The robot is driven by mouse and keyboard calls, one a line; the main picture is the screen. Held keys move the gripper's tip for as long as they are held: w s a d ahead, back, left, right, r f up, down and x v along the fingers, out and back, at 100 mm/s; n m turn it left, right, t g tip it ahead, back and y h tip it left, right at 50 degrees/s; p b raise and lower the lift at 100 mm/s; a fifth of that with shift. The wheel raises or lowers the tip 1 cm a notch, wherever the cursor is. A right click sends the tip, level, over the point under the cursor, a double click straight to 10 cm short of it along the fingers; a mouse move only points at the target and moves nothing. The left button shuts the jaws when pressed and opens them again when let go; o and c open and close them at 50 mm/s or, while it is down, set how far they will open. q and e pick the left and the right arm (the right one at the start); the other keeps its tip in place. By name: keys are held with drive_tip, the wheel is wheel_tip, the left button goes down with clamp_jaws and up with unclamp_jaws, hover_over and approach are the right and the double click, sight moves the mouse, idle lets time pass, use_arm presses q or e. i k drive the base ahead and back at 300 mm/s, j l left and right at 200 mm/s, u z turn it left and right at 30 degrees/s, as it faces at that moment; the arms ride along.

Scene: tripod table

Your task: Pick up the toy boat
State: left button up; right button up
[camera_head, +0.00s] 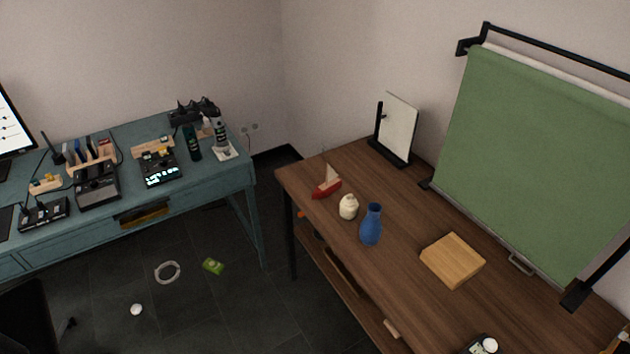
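The toy boat (327,187) has a red hull and a pale sail. It stands upright near the far left corner of the brown wooden table (400,290). Neither of my grippers shows in the head view, so I cannot see where they are relative to the boat.
A white jar (348,207) and a blue vase (371,225) stand near the boat. A wooden block (453,260) lies further right. A white panel on a black stand (397,130) and a green screen (540,150) line the back. A teal desk (130,200) holds electronics.

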sight(333, 183)
drive_tip(key=i+j, duration=0.25)
drive_tip(key=j, duration=0.15)
drive_tip(key=i+j, duration=0.2)
drive_tip(key=j, duration=0.25)
drive_tip(key=i+j, duration=0.25)
drive_tip(key=j, duration=0.15)
drive_tip(key=z, duration=1.35)
